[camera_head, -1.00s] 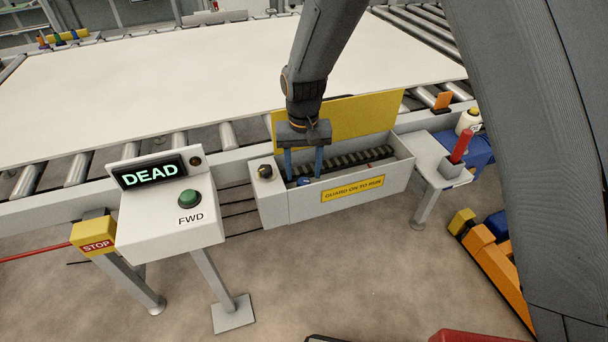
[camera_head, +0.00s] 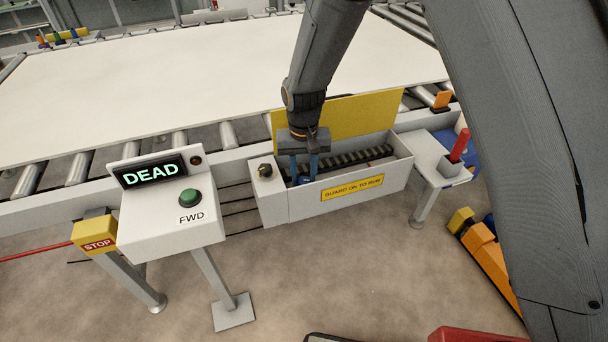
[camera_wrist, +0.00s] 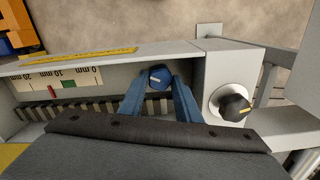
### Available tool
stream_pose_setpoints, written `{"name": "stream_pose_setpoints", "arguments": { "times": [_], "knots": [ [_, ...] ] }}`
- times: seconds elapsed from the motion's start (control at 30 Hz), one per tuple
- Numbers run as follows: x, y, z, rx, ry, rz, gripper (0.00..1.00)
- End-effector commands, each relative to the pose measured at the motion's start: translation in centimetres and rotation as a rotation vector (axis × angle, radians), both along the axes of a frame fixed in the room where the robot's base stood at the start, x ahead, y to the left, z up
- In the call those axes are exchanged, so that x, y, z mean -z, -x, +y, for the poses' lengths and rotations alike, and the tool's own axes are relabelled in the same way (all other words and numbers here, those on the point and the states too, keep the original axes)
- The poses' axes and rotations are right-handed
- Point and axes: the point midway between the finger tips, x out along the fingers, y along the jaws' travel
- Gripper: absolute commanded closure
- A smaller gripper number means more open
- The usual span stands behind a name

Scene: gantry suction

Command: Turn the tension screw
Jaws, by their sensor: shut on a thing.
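The tension screw's round blue head, with a pale line across it, shows in the wrist view (camera_wrist: 159,77) inside the open grey trough. In the head view it is a small blue spot (camera_head: 304,180), partly hidden. My gripper (camera_head: 304,178) reaches down into the trough, its blue fingers shut on the screw head. In the wrist view the fingertips (camera_wrist: 160,82) lie on either side of the head. A millimetre scale (camera_wrist: 75,78) has a green band and a red pointer (camera_wrist: 52,92) between the 10 and 20 marks.
A black knob (camera_wrist: 235,106) with a yellow mark sits on the box beside the trough. A yellow guard panel (camera_head: 360,120) stands behind it. The console display (camera_head: 150,173) reads DEAD, above a green FWD button (camera_head: 191,196). A red-handled item (camera_head: 459,147) stands at the right.

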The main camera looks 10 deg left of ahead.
Motion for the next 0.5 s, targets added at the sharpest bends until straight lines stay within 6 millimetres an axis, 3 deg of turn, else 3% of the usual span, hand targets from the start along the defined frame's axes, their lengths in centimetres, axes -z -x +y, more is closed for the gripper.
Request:
{"name": "stream_pose_setpoints", "arguments": {
  "times": [0.27,0.5],
  "knots": [
    [-0.02,-0.01,0.00,-0.103,0.001,0.002,0.92],
    [-0.02,0.00,-0.01,-0.298,0.001,0.002,0.92]
  ]
}}
